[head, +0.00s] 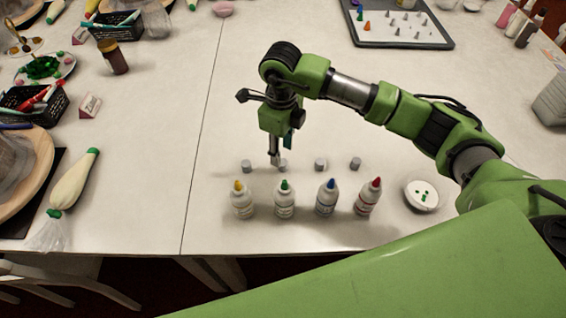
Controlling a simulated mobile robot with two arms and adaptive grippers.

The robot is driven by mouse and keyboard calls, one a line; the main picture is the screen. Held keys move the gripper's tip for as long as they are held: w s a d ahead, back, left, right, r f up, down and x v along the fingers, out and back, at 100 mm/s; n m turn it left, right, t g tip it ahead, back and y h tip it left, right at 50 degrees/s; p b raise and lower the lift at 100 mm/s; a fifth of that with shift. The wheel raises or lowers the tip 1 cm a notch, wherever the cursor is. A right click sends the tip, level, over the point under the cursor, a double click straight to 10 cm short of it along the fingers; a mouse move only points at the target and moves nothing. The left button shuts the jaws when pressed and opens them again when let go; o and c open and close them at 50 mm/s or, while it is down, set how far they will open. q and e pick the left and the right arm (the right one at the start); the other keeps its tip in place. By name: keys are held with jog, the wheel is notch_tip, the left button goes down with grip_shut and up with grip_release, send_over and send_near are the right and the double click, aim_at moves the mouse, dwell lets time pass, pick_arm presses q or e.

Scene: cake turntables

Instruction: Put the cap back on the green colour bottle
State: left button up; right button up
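The green colour bottle (284,203) stands upright near the table's front edge, its green nozzle bare. It is second from the left in a row of white bottles. A small grey cap (283,165) sits on the table behind it, one of several caps in a row. My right gripper (276,158) points down at that cap, its fingertips close beside it. One finger shows clearly; the other is hard to make out, so I cannot tell whether it is open or touching the cap. My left gripper is out of view.
The yellow bottle (242,203), blue bottle (327,201) and red bottle (368,199) stand close on either side. A white dish (421,204) with green bits is at the right. A piping bag (74,184) lies at the left.

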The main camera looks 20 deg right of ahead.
aim_at(282, 162)
notch_tip(282, 162, down, 4)
jog(key=shift+d+f+p, duration=0.1)
jog(key=shift+d+p, duration=0.05)
jog(key=shift+p, duration=0.6)
jog(key=shift+w+f, duration=0.1)
jog(key=shift+f, duration=0.4)
jog(key=c, duration=0.7)
